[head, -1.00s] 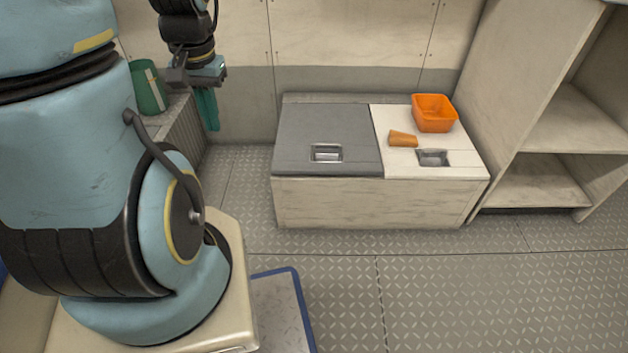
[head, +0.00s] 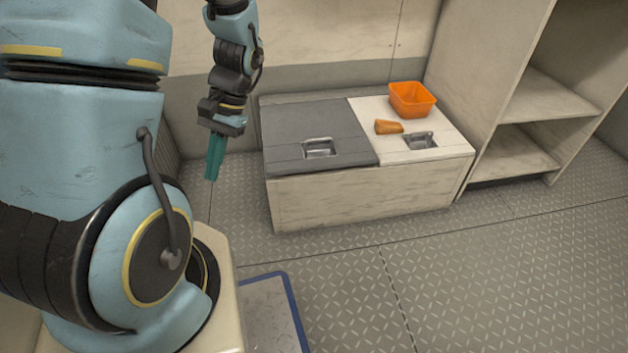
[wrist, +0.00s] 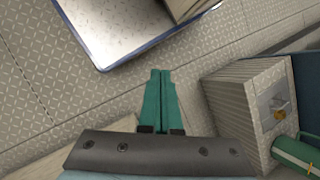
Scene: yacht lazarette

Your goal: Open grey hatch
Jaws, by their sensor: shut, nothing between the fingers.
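The grey hatch (head: 305,122) is the left lid on top of a low pale locker (head: 365,192). It lies flat and closed, with a recessed metal handle (head: 319,147) near its front edge. My gripper (head: 211,178) hangs to the left of the locker in the head view, fingers pointing down, apart from the hatch. In the wrist view its teal fingers (wrist: 158,75) are together with nothing between them. The hatch cannot be made out in the wrist view.
On the white lid (head: 400,147) beside the hatch are an orange bin (head: 412,99) and an orange-brown piece (head: 388,127). A shelf unit (head: 510,110) stands at right. A blue-edged panel (head: 272,305) lies in front. A green cylinder (wrist: 297,157) shows in the wrist view. Floor before the locker is clear.

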